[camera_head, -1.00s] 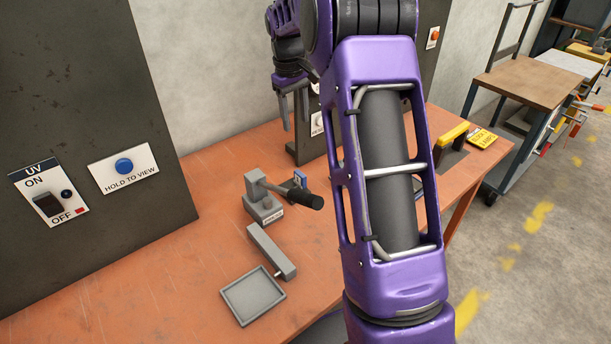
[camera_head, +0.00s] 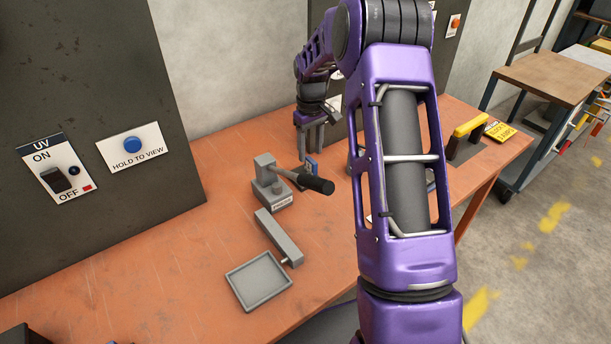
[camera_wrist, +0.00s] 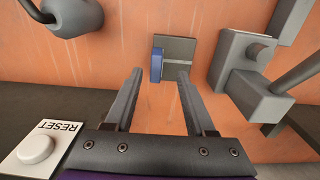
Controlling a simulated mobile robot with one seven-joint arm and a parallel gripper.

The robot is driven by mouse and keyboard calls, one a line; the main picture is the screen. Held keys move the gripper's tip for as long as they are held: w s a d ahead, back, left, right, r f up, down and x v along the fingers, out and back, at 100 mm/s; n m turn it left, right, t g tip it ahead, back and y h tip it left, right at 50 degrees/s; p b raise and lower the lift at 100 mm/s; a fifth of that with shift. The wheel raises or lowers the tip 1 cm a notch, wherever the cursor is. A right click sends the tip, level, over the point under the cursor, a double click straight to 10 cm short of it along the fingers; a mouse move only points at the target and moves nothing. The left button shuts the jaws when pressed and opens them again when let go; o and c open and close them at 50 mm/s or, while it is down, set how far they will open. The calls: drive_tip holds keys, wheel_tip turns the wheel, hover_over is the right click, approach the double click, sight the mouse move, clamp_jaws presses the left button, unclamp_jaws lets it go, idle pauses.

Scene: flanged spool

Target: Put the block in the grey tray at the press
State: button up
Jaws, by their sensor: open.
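A small blue block (camera_head: 311,167) is on the orange bench just right of the press (camera_head: 271,188). In the wrist view the blue block (camera_wrist: 156,66) stands upright at the left side of a dark grey square piece (camera_wrist: 180,50); whether they are joined I cannot tell. My gripper (camera_head: 311,146) points down above the block, open and empty. In the wrist view my gripper (camera_wrist: 160,74) has its fingertips apart on either side of the blue block's line; the height gap is unclear. The grey tray (camera_head: 258,281) lies in front of the press and looks empty.
A grey bar-shaped fixture (camera_head: 279,237) lies between press and tray. The press's black handle (camera_head: 316,184) juts right near my gripper. A dark panel (camera_head: 80,110) stands at left. A white RESET button plate (camera_wrist: 38,146) shows in the wrist view.

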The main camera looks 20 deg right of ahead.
sight(311, 159)
drive_tip(key=f, duration=0.3)
drive_tip(key=f+b, duration=0.1)
drive_tip(key=f, duration=0.1)
drive_tip(key=shift+w+d+f, duration=0.1)
drive_tip(key=shift+w+d, duration=0.1)
drive_tip(key=shift+d, duration=0.05)
clamp_jaws()
idle(1.1)
